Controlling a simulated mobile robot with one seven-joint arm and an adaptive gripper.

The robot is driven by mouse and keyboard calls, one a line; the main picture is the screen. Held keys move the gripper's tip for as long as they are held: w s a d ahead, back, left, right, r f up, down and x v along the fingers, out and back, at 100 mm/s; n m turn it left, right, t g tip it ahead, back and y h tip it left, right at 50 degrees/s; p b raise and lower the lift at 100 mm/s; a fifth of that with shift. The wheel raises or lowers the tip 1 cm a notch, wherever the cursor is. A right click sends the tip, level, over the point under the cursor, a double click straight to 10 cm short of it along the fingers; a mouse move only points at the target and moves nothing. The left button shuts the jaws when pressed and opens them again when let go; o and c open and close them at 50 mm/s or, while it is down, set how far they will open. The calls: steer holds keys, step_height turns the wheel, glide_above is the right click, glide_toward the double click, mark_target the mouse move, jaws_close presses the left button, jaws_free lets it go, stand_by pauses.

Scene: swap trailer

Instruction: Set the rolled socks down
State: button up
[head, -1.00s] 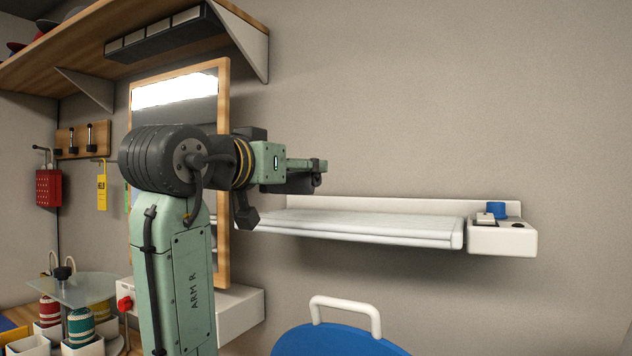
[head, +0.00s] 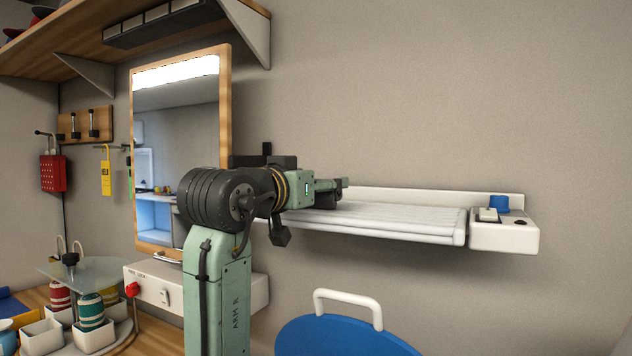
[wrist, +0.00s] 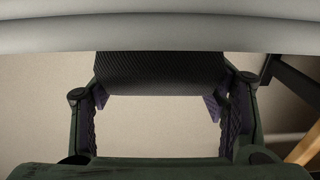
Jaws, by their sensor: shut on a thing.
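My gripper (head: 332,188) is at the left part of the white wall shelf (head: 400,222), close to its surface, pointing right in the head view. It is shut on a dark, ribbed roll, the rolled socks (wrist: 160,72). In the wrist view the roll spans between the two fingers, and its top is hidden behind a pale, rounded edge. In the head view the roll is a small dark shape (head: 326,199) just under the fingers. I cannot tell whether it touches the shelf.
A white control box (head: 505,238) with a blue knob adjoins the shelf's right end. A blue chair-like back (head: 345,338) with a white handle stands below. A wood-framed mirror (head: 180,150) is behind my arm. The shelf's middle and right are clear.

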steer(key=o, duration=1.1)
steer(key=shift+f, duration=0.1)
steer(key=shift+r, duration=0.25)
steer(key=shift+b+v, duration=2.35)
steer(key=shift+v, duration=3.7)
steer(key=shift+f, duration=0.15)
